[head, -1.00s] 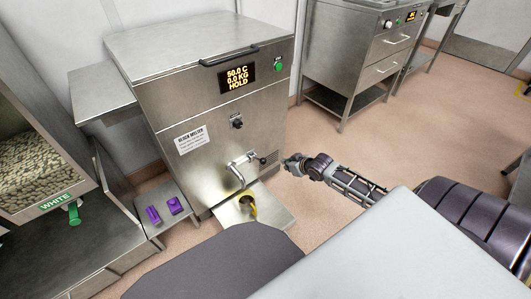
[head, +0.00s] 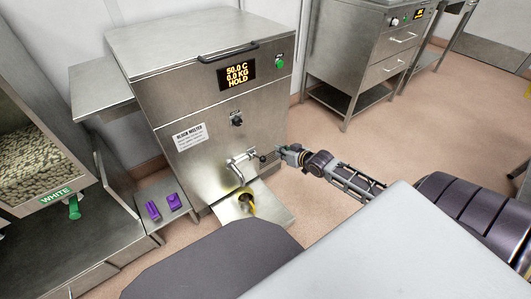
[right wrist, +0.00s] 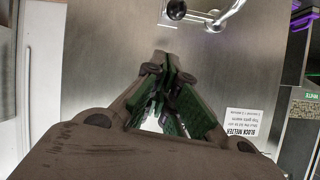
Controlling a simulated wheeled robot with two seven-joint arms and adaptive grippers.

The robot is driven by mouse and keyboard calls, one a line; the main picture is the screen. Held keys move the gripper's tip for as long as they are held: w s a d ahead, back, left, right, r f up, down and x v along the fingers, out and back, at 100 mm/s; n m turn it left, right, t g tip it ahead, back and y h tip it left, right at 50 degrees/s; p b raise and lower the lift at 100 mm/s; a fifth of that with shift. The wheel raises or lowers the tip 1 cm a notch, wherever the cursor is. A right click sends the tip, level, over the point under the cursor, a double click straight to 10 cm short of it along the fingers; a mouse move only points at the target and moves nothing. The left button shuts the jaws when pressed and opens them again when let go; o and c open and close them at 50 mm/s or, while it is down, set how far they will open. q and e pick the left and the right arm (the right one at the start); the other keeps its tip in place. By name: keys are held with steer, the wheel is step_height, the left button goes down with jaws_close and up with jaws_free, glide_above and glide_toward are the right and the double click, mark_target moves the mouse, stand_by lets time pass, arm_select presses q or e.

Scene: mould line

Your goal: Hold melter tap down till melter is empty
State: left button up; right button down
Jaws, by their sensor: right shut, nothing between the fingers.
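The block melter (head: 190,105) is a steel cabinet; its display (head: 237,74) reads 50.0 C, 0.0 KG, HOLD. Its tap (head: 240,166) is a bent metal spout low on the front, with a black-knobbed lever (head: 262,158) at its right. The tap (right wrist: 226,14) and the black knob (right wrist: 177,9) also show at the top of the right wrist view. My right gripper (head: 279,150) is shut and empty, just right of the knob; no contact is clear. Its green-padded fingers (right wrist: 163,62) meet in the right wrist view. My left gripper is not in view.
A yellow-rimmed container (head: 247,203) stands below the tap on a steel shelf (head: 272,213). Purple pieces (head: 153,210) lie on a small side stand (head: 150,190). A hopper labelled WHITE (head: 56,195) is at left. A drawer cabinet (head: 365,45) stands behind at right. Floor between is clear.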

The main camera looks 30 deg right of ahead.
steer(key=shift+w+a+r+m+t, duration=0.1)
steer(key=shift+w+r+m+t, duration=0.15)
steer(key=shift+r, duration=0.2)
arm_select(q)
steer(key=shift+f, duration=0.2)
arm_select(e)
steer(key=shift+w+f, duration=0.15)
steer(key=shift+b+x, duration=2.5)
steer(key=shift+x, duration=2.25)
steer(key=shift+a+f+b, duration=0.15)
steer(key=shift+f+b, duration=0.2)
steer(key=shift+f, duration=0.35)
steer(key=shift+s+a+f+b, duration=0.15)
steer(key=shift+s+f+b, duration=0.1)
steer(key=shift+f+b, duration=0.4)
steer(key=shift+s+f, duration=0.1)
steer(key=shift+f, duration=0.4)
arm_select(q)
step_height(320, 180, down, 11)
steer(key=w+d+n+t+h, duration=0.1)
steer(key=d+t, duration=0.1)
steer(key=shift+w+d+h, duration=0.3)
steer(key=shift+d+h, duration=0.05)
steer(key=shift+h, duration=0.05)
